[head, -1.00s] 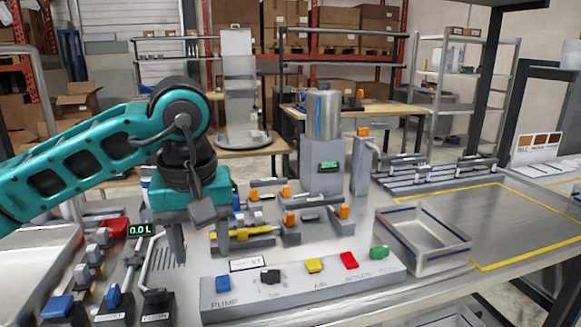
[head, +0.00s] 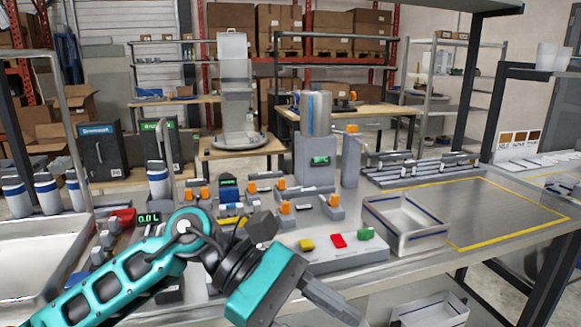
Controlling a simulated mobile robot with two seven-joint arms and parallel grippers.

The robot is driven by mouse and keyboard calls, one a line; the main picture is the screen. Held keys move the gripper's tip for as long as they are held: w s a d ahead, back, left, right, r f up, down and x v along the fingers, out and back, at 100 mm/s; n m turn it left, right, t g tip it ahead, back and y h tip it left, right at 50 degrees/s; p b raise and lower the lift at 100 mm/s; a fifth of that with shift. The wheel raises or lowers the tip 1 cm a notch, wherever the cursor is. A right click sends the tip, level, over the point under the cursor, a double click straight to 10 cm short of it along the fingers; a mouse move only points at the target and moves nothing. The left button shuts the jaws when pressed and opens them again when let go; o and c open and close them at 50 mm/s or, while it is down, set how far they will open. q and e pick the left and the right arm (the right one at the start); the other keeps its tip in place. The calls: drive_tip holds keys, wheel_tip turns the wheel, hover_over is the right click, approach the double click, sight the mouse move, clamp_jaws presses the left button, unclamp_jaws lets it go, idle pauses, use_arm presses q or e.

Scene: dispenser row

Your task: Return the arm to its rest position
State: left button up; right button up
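My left arm (head: 110,285) comes in from the left in the head view and reaches low across the front of the bench. My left gripper (head: 322,306) is at the bottom middle, in front of the button panel, with its teal body tilted and a grey finger pointing down to the right. That finger sits at the edge of the gripper body, so it looks open; the other finger is cut off or hidden. Nothing shows in its grasp. My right gripper is not in view.
The button panel (head: 375,252) shows yellow, red and green buttons; my arm covers its left part. A metal open tray (head: 408,243) stands to its right, beside a yellow-outlined clear area (head: 500,215). A dispenser with a metal cylinder (head: 314,115) stands behind. White-and-blue cups stand at left.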

use_arm(q)
drive_tip(key=w+a+f+n+t+h, duration=0.1)
drive_tip(key=w+a+n+t+h, duration=0.25)
drive_tip(key=n+t, duration=0.95)
drive_tip(key=w+a+f+n+t+h, duration=0.15)
drive_tip(key=w+n+t+h, duration=0.35)
drive_tip(key=n, duration=1.5)
drive_tip(key=w+a+f+n+t+y, duration=0.1)
drive_tip(key=a+f+n+t+y, duration=0.6)
drive_tip(key=n+y, duration=0.4)
drive_tip(key=s+a+f+n+g+y, duration=0.3)
drive_tip(key=f+n, duration=0.5)
drive_tip(key=f, duration=0.4)
drive_tip(key=s+a+f+n+g+y, duration=0.4)
drive_tip(key=s+f+n, duration=0.4)
drive_tip(key=s+f, duration=0.2)
drive_tip(key=a+f+g, duration=0.1)
drive_tip(key=a, duration=0.1)
drive_tip(key=shift+s+a+f, duration=0.2)
drive_tip(key=shift+a+f, duration=0.15)
drive_tip(key=shift+y, duration=0.25)
